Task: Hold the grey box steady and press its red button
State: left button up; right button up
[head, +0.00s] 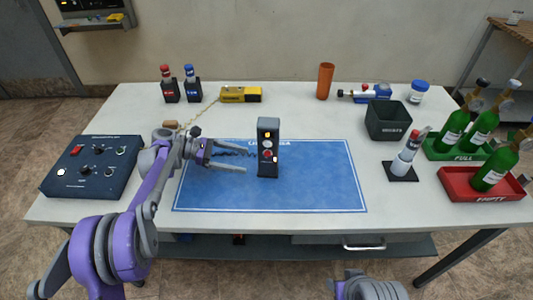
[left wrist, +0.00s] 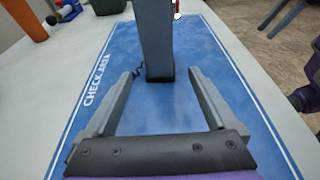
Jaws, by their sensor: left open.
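The grey box (head: 268,135) stands upright on the blue check-area mat (head: 310,190). Its front carries a red button (head: 267,155) with a pale round part above it and a yellow light near the top. My left gripper (head: 243,158) is open and empty, just left of the box, with its fingers pointing at it. In the left wrist view the box (left wrist: 156,40) rises just beyond and between the open fingertips (left wrist: 163,75), apart from them. Of my right arm, only a part shows at the bottom edge in the head view; its gripper is out of view.
A dark control box (head: 92,165) sits at the left of the table. A yellow device (head: 240,95), an orange cylinder (head: 325,81) and a dark bin (head: 388,121) stand behind the mat. Green bottles in green and red (head: 459,190) trays stand at right. The mat's right half is clear.

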aim_at(264, 164)
pick_arm(q)
jog(key=b+x, duration=0.1)
jog(key=x, duration=0.7)
jog(key=shift+d+f, duration=0.15)
jog(key=shift+d, duration=0.05)
pick_arm(e)
jog(key=shift+f, duration=0.85)
pick_arm(q)
jog(key=c, duration=1)
jog(key=shift+c, duration=0.2)
pick_arm(e)
grip_shut()
dwell(0.6)
